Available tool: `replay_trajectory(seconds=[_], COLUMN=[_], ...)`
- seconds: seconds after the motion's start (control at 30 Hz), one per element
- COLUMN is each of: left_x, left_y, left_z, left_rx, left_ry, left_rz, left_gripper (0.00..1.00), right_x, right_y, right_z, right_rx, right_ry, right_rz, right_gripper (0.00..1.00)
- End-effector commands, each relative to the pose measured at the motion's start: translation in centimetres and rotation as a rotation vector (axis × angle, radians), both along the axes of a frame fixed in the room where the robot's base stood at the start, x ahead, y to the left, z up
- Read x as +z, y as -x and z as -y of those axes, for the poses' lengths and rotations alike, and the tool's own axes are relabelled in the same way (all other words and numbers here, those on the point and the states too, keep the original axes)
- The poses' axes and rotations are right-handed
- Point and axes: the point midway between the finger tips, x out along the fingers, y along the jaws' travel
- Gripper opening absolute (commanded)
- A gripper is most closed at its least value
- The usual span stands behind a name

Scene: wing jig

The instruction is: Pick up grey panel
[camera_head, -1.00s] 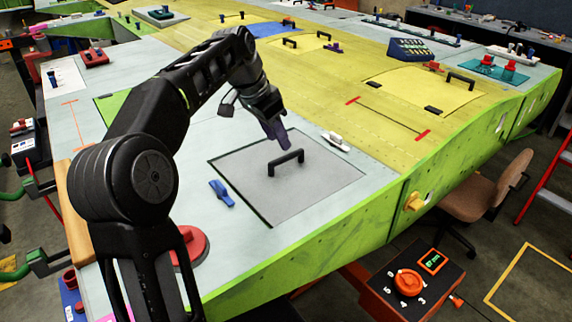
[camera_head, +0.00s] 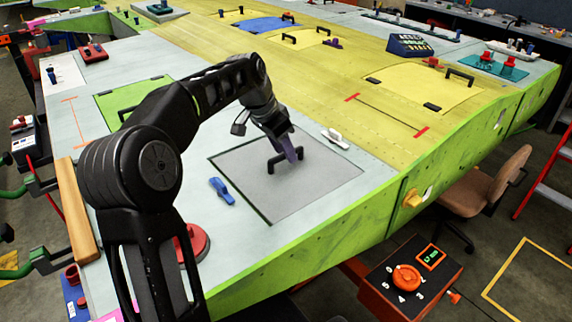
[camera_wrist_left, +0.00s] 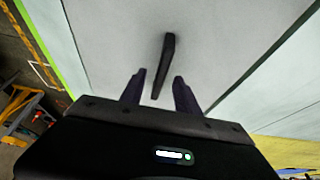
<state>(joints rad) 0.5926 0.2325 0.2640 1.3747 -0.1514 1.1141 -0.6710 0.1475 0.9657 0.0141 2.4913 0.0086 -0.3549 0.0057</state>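The grey panel (camera_head: 310,193) lies flat in the pale wing surface, with a dark outline around it. Its black bar handle (camera_head: 271,166) stands up near the panel's middle. My left gripper (camera_head: 294,155) is right at the handle and hides part of it. In the left wrist view, my left gripper (camera_wrist_left: 160,85) is open, with its two dark fingers apart. The handle (camera_wrist_left: 167,60) runs away from between the fingertips there, with the panel (camera_wrist_left: 215,45) behind it. I cannot tell if a finger touches the handle. My right gripper is not in view.
A blue clamp-like tool (camera_head: 221,190) lies left of the panel and a white tool (camera_head: 335,138) lies beyond it. A red round object (camera_head: 190,243) sits near the front edge. A yellow panel (camera_head: 425,82) with black handles lies farther back. A brown chair (camera_head: 487,185) stands at right.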

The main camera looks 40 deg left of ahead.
Motion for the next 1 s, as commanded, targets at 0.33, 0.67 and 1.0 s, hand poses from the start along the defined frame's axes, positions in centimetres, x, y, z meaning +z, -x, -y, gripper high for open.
replay_trajectory(seconds=[0.33, 0.67, 1.0], left_x=[-1.8, -1.8, -1.8], left_y=[-0.7, -0.7, -0.7], left_z=[0.2, 0.2, 0.2], left_rx=[0.001, 0.001, 0.001], left_ry=[0.001, 0.001, 0.001], left_rz=[0.001, 0.001, 0.001], left_gripper=[0.38, 0.38, 0.19], right_x=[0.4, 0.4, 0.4], right_y=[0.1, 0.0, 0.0], right_z=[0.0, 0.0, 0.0], right_rx=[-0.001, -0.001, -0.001], right_ry=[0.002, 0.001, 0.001], right_rz=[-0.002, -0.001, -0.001], right_gripper=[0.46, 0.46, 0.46])
